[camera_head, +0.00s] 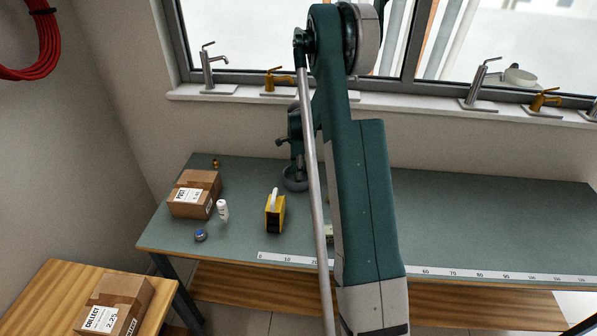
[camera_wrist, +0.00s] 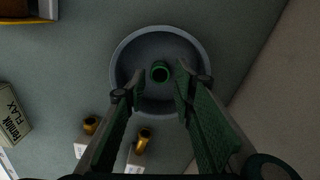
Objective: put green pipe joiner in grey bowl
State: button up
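The grey bowl (camera_wrist: 118,55) is round and stands on the bench near the wall; in the head view the bowl (camera_head: 296,184) is partly covered by my arm's end. The green pipe joiner (camera_wrist: 160,72) shows inside the bowl's outline, near its middle, with its round opening facing the camera. My gripper (camera_wrist: 159,77) points down over the bowl with its fingers spread, one on each side of the joiner. A gap shows between the joiner and each finger. The joiner is too small or hidden to see in the head view.
Two brass fittings (camera_wrist: 91,125) (camera_wrist: 143,140) lie beside the bowl in the wrist view. A cardboard box (camera_head: 195,194), a white bottle (camera_head: 222,209), a blue-topped item (camera_head: 200,236) and a yellow-and-black item (camera_head: 275,214) stand on the left bench. The bench's right side is clear.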

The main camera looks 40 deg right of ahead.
jog(key=shift+o, duration=0.7)
jog(key=shift+r, duration=0.1)
notch_tip(320, 180, up, 7)
jog(key=p, duration=0.1)
dwell(0.4)
dwell(0.5)
